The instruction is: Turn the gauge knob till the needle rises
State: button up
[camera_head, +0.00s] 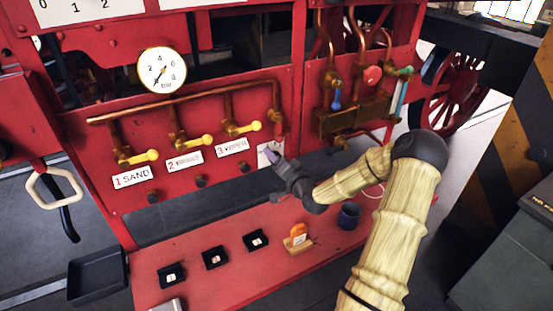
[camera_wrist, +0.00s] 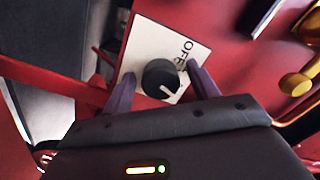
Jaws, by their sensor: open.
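The black gauge knob (camera_wrist: 160,79) sits on a white plate (camera_wrist: 148,40) marked OFF in the wrist view; its white pointer mark faces the lower right. My gripper (camera_wrist: 161,73) is open, with one purple finger on each side of the knob and visible gaps between. I cannot tell whether the fingertips reach past the knob's face. In the head view my gripper (camera_head: 271,158) is at the red panel and hides the knob; part of the plate (camera_head: 264,147) shows. The round bar gauge (camera_head: 162,70) has its needle pointing to the lower left, at the low end.
Copper pipes with yellow valve handles (camera_head: 190,141) run left of the plate, above labels such as SAND (camera_head: 132,178). A red shelf (camera_head: 215,290) below carries small black holders, an orange-tagged block (camera_head: 298,238) and a dark cup (camera_head: 348,216). More copper pipes stand at upper right.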

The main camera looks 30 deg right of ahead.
jog(key=c, duration=1)
jog(key=shift+f+n+b, duration=0.1)
jog(key=shift+n+b, duration=0.2)
jog(key=n+b, duration=0.3)
jog(key=shift+f+n+b, duration=0.15)
jog(key=shift+n+b, duration=0.25)
jog(key=n+b, duration=0.2)
jog(key=shift+n+b, duration=0.65)
jog(key=shift+n, duration=0.05)
jog(key=shift+r, duration=0.2)
